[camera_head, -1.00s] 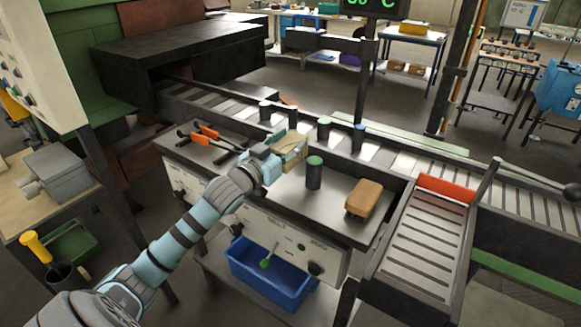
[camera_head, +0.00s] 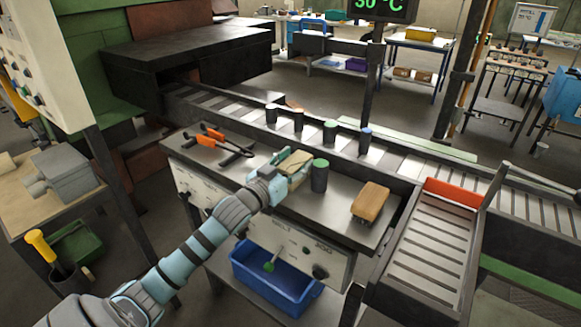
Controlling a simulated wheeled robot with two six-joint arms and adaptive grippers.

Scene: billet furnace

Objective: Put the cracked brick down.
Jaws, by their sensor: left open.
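A pale yellow-tan block (camera_head: 295,161) is at my left gripper (camera_head: 288,174), low over the metal bench (camera_head: 335,215) or on it; I cannot tell whether it touches the top. My left gripper is open, its light-blue jaws beside the block and partly covering it. A browner brick (camera_head: 370,202) lies on the bench to the right. No crack is clear on either one at this size. My right gripper is not in view.
A dark green-topped cylinder (camera_head: 319,176) stands on the bench close right of my left gripper. Orange-handled tongs (camera_head: 212,138) lie to the left. Several cylinders stand on the roller conveyor (camera_head: 397,162) behind. A slatted chute (camera_head: 427,245) is at the right.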

